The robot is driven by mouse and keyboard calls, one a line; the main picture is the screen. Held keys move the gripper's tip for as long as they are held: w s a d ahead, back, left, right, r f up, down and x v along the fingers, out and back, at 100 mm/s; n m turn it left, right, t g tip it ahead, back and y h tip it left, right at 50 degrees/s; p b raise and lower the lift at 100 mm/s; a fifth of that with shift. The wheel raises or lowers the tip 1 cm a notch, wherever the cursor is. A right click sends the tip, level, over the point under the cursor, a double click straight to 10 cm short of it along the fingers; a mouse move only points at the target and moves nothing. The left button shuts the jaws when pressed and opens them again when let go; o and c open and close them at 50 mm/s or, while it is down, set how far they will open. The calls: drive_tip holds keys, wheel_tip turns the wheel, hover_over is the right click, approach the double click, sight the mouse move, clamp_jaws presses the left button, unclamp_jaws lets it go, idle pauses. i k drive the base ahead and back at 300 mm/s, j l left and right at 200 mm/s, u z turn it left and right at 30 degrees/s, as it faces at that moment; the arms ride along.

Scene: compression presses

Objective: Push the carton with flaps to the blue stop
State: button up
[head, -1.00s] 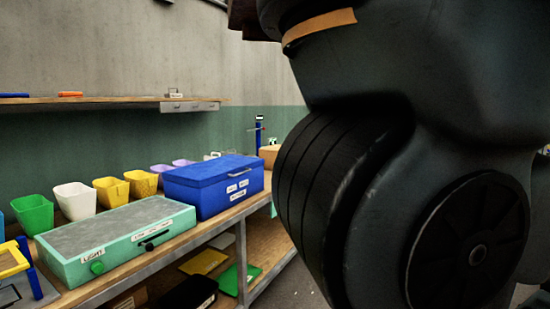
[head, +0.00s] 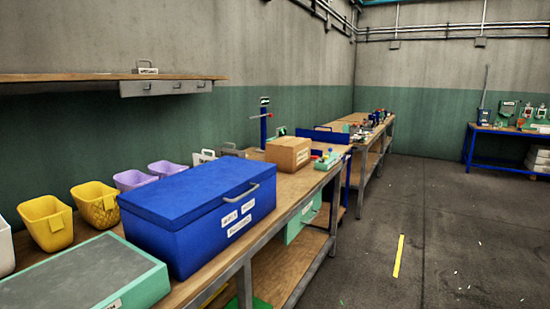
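A brown cardboard carton (head: 288,154) with a white label sits upright on the wooden workbench, beyond the large blue box. It is small here, and I cannot make out its flaps. A low blue upright panel (head: 322,136) crosses the bench behind the carton; it may be the blue stop, but I cannot tell for sure. I cannot tell the gap between the carton and the panel. My gripper is not in view.
Yellow bins (head: 47,222) and purple bins stand along the wall. A small green item (head: 328,160) lies beside the carton. Open floor (head: 440,235) lies to the right.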

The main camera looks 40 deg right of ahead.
sight(290, 160)
drive_tip(key=z, duration=0.95)
drive_tip(key=i+l+u, duration=0.5)
drive_tip(key=i+l, duration=1.8)
drive_tip(key=i+j, duration=0.6)
drive_tip(key=i, duration=0.1)
